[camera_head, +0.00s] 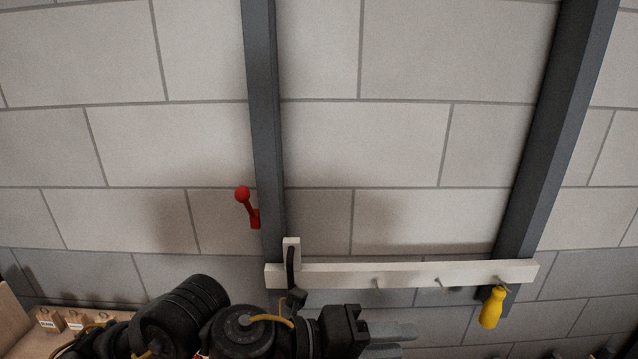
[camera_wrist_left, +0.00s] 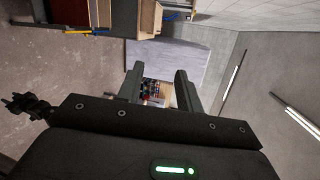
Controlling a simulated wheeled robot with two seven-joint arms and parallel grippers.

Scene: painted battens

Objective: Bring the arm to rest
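My left gripper (camera_head: 405,341) is at the bottom of the head view, below the white batten, with its grey fingers pointing right. In the left wrist view my left gripper (camera_wrist_left: 159,71) shows two dark fingers apart, with nothing held between them. My left arm (camera_head: 180,315) comes in along the bottom left of the head view. My right gripper is in neither view.
A white batten (camera_head: 410,274) with hooks spans two grey posts (camera_head: 264,130) on the block wall. A yellow-handled tool (camera_head: 492,308) hangs at its right end. A red lever (camera_head: 247,205) is left of it.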

